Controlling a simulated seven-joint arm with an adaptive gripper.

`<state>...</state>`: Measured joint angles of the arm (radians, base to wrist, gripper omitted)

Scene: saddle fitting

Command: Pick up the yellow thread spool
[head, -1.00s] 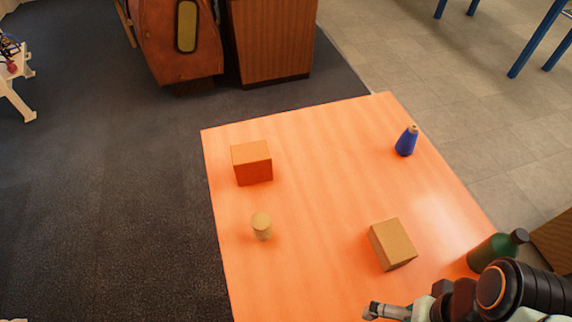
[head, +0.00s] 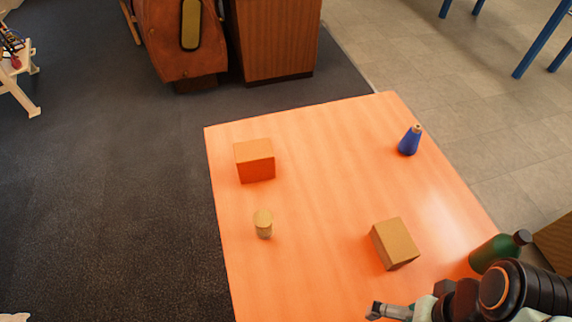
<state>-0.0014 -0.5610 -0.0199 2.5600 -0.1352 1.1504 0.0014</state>
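A small, upright yellowish-tan cylinder (head: 263,224) stands on the orange table near its left edge. It looks like the yellow thread spool, though it is too small to make out any thread. Nothing touches it. My gripper (head: 373,311) is at the bottom of the head view, to the right of the spool and apart from it, in front of the tan box. Only a small part of its tip shows, so I cannot see whether the fingers are open or shut.
An orange-brown box (head: 255,161) stands behind the spool. A tan box (head: 395,243) is at the right, a blue cone (head: 410,140) at the back right, and a green bottle (head: 494,254) beside my arm. The table's (head: 315,215) middle is clear.

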